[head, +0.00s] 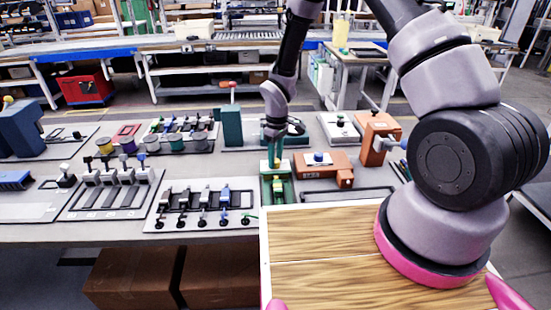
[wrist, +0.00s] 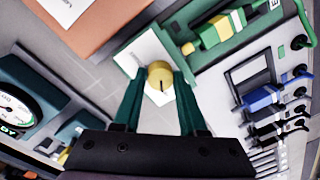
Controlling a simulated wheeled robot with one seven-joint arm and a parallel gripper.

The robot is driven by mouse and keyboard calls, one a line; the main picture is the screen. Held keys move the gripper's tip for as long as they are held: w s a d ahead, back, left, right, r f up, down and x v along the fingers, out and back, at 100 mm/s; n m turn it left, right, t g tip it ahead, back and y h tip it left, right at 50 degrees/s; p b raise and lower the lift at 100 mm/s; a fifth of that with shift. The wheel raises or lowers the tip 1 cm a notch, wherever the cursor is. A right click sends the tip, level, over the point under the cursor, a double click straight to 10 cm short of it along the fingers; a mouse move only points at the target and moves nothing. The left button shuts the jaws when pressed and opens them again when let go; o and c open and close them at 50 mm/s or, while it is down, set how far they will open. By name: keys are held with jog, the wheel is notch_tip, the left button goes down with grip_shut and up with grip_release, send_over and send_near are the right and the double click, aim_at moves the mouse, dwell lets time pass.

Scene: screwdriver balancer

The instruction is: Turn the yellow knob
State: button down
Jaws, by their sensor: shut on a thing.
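The yellow knob (wrist: 160,74) is a short round cylinder with a dark line on its top face. It stands on a white plate on the green device (head: 266,188). My gripper (wrist: 160,82) has its two green fingers on either side of the knob and is shut on it. In the head view my gripper (head: 274,146) points down at the far end of the green device. Only a small part of the knob (head: 277,163) shows there below the fingers.
An orange-brown box with a blue knob (head: 318,158) stands close to the right. A panel with several small valves (head: 205,205) lies to the left. A teal block (head: 231,126) and a round dial gauge (wrist: 18,110) are also nearby.

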aim_at(276, 159)
jog(key=shift+c, duration=2.3)
grip_release()
notch_tip(276, 159, up, 11)
jog(key=shift+w+d, duration=0.2)
jog(key=shift+w, duration=0.05)
jog(key=shift+f, duration=0.1)
